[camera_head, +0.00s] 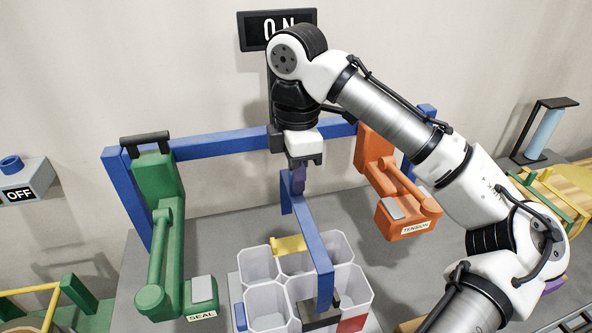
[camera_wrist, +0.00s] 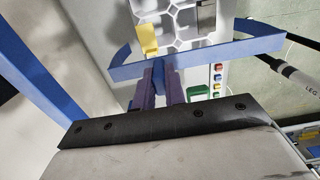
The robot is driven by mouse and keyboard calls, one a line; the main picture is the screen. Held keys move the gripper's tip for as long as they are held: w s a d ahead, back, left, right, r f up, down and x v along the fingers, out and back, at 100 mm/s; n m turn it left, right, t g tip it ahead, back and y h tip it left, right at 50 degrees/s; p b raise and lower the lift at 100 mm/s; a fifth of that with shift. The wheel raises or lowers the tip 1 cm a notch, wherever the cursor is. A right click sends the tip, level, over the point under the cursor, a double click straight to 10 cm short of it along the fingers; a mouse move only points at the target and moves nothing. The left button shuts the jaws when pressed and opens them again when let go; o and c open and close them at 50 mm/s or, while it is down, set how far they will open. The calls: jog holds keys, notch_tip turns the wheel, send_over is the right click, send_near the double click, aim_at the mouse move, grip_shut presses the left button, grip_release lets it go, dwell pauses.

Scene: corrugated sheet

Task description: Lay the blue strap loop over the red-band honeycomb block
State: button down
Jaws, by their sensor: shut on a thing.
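In the head view my gripper (camera_head: 297,182) points down and is shut on the blue strap loop (camera_head: 312,240), a bent flat band with its legs hanging. In the wrist view my purple fingers (camera_wrist: 160,78) pinch the strap (camera_wrist: 205,53) near its middle. The white honeycomb block (camera_head: 266,298) stands below. A red patch (camera_head: 352,324) marks its front right, partly cut off by the frame edge. The strap's near leg hangs in front of the cells in the head view; I cannot tell whether it touches them.
A green SEAL tool (camera_head: 168,240) stands left and an orange TENSION tool (camera_head: 397,200) right, on a blue frame (camera_head: 225,145). A yellow piece (camera_head: 288,245) and a dark piece (camera_head: 319,312) sit at the block. Grey table (camera_head: 212,240) is bare beside the SEAL tool.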

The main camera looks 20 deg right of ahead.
jog(key=shift+d, duration=0.1)
jog(key=shift+f+b, duration=4.1)
jog(key=shift+f, duration=5.3)
jog(key=c, duration=1)
grip_release()
jog(key=shift+o, duration=0.2)
jog(key=shift+p, duration=0.3)
notch_tip(320, 180, up, 6)
jog(key=p, duration=0.5)
jog(key=shift+p, duration=0.35)
